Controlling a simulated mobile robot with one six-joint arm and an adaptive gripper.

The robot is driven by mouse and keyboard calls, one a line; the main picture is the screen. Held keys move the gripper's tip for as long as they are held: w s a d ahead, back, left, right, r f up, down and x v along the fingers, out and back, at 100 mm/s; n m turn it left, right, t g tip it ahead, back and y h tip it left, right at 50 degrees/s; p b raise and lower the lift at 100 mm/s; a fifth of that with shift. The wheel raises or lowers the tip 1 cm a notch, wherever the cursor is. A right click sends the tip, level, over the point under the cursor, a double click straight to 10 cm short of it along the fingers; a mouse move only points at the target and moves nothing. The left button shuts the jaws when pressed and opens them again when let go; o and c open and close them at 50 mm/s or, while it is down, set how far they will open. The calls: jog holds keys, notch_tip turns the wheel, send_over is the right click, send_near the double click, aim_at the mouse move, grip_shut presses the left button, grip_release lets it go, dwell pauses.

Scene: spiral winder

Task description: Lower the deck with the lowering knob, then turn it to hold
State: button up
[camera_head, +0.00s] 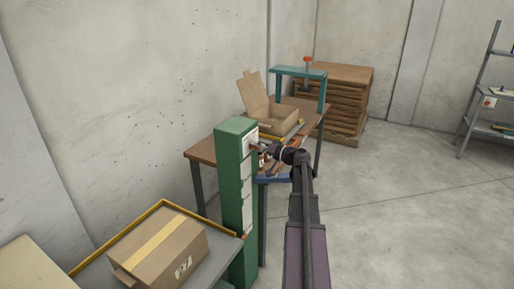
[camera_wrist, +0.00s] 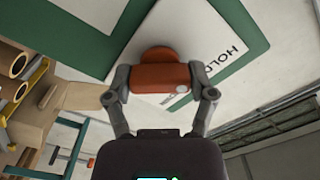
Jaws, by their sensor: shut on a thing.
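An orange lowering knob (camera_wrist: 160,77) stands out from a white label plate on the green column (camera_head: 229,165). My gripper (camera_wrist: 158,84) is shut on the knob, one finger on each side of it. The plate carries the word HOLD (camera_wrist: 235,50), to the right of the knob in the wrist view. In the head view my gripper (camera_head: 257,147) reaches the upper part of the column and the knob is too small to make out. The grey deck (camera_head: 226,248) with a yellow edge is at the lower left, beside the column, and bears a taped cardboard box (camera_head: 160,250).
Behind the column is a wooden workbench (camera_head: 202,149) with an open cardboard box (camera_head: 268,118) and a teal frame (camera_head: 300,72). Stacked brown boards (camera_head: 345,95) stand by the back wall. A grey shelf rack (camera_head: 477,100) is at the far right. The floor on the right is clear.

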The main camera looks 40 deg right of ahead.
jog(key=o, duration=1.1)
jog(key=shift+c, duration=0.2)
jog(key=shift+s, duration=0.15)
jog(key=v, duration=1.1)
jog(key=shift+s, duration=0.35)
jog(key=shift+d, duration=0.1)
